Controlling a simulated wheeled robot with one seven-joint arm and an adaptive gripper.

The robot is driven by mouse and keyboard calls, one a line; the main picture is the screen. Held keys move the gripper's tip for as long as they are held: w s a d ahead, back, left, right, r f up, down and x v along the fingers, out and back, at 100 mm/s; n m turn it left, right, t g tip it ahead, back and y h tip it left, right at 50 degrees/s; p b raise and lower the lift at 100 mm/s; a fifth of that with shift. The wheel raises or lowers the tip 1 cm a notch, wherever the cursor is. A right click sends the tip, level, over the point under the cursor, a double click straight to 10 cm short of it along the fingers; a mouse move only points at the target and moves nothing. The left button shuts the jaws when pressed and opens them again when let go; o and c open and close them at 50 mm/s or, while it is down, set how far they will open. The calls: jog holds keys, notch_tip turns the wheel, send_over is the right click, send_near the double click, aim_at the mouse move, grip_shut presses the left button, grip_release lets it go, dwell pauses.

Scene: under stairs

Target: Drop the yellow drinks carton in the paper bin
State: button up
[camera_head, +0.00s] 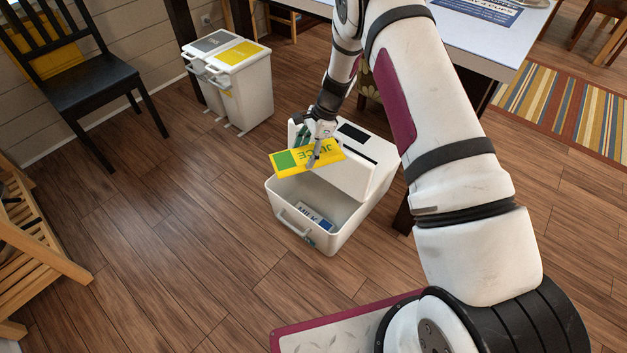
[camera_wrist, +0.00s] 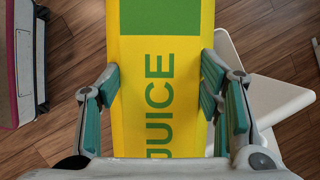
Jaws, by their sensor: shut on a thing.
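The yellow drinks carton (camera_head: 292,161), with a green patch and the word JUICE, is held by my gripper (camera_head: 318,150). In the head view it lies roughly flat above the open white bin (camera_head: 327,241). In the wrist view the carton (camera_wrist: 160,75) sits between the green finger pads of my gripper (camera_wrist: 161,92), which is shut on it. The white bin's front compartment is pulled out, and a carton marked MILK (camera_head: 315,217) lies in it. No label that I can read marks a bin as the paper bin.
Two more white bins, one with a grey lid (camera_head: 212,42) and one with a yellow lid (camera_head: 240,53), stand at the back left. A black chair (camera_head: 85,75) and a wooden rack (camera_head: 40,240) are at the left. A white table (camera_head: 510,40) stands behind my arm. Wooden floor is clear at lower left.

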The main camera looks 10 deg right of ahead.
jog(key=w+d+f+m+t+b, duration=0.1)
jog(key=f+m+b, duration=0.3)
jog(key=f, duration=0.5)
jog(key=w+d+f+m+t+h+b, duration=0.1)
jog(key=w+f+m+b, duration=0.3)
jog(key=f, duration=0.5)
jog(key=w+d+f+m+t+h+b, duration=0.1)
jog(key=w+d+f+m+t+b, duration=0.1)
jog(key=f+m+b, duration=0.3)
notch_tip(320, 180, down, 4)
jog(key=shift+w+d+t+b, duration=0.3)
jog(key=shift+w+d+b, duration=0.15)
jog(key=shift+w+b, duration=0.4)
jog(key=shift+s, duration=0.15)
jog(key=o, duration=1.8)
jog(key=shift+r, duration=0.1)
jog(key=v, duration=1.2)
jog(key=shift+a, duration=0.15)
